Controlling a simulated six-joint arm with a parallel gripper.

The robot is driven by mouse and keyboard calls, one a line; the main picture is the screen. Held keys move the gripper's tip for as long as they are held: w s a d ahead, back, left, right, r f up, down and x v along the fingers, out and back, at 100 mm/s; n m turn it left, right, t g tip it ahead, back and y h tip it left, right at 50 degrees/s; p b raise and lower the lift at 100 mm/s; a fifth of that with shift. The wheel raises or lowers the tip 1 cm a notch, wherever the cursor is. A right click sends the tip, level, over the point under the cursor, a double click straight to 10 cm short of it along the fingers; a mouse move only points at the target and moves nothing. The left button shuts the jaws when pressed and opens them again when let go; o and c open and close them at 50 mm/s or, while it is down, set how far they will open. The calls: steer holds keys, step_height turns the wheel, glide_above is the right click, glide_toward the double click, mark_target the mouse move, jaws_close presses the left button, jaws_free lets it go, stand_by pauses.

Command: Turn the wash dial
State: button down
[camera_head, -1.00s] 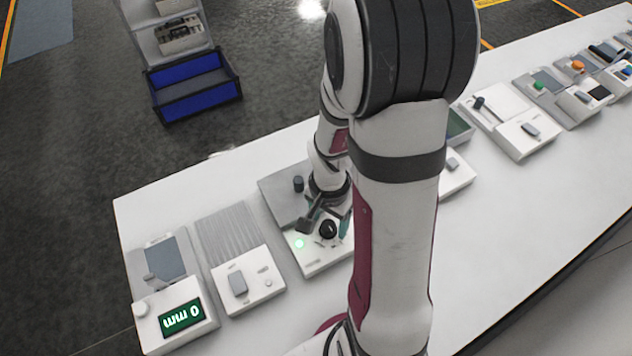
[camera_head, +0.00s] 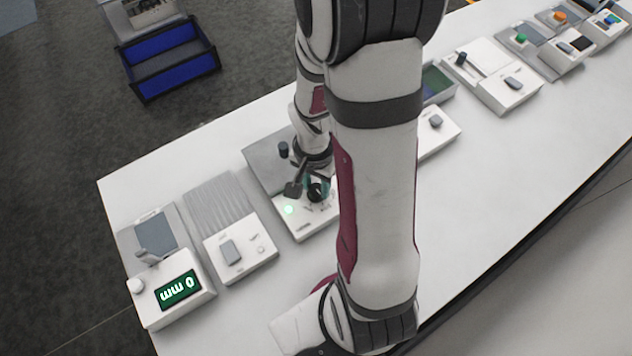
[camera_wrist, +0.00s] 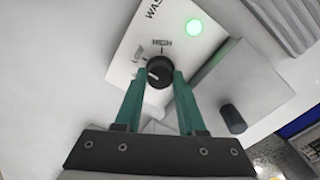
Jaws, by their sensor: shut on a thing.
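The wash dial (camera_wrist: 160,72) is a round black knob with a white pointer mark, on a white panel (camera_wrist: 122,50) whose printing is partly cut off. "HIGH" is printed by the knob, with another label to its left; the mark points toward the lower left. My gripper (camera_wrist: 162,73) has its green fingers on either side of the knob, shut on it. In the head view the dial (camera_head: 316,192) is partly hidden by the gripper. A green light (camera_wrist: 195,27) glows on the panel.
A dark peg (camera_wrist: 232,118) stands on the grey plate behind the panel. More devices line the white bench (camera_head: 470,180) to the right. A blue bin (camera_head: 170,62) stands beyond.

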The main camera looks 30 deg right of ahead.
steer(key=n, duration=1.1)
steer(key=shift+n, duration=0.3)
stand_by(0.4)
steer(key=c, duration=0.5)
jaws_free()
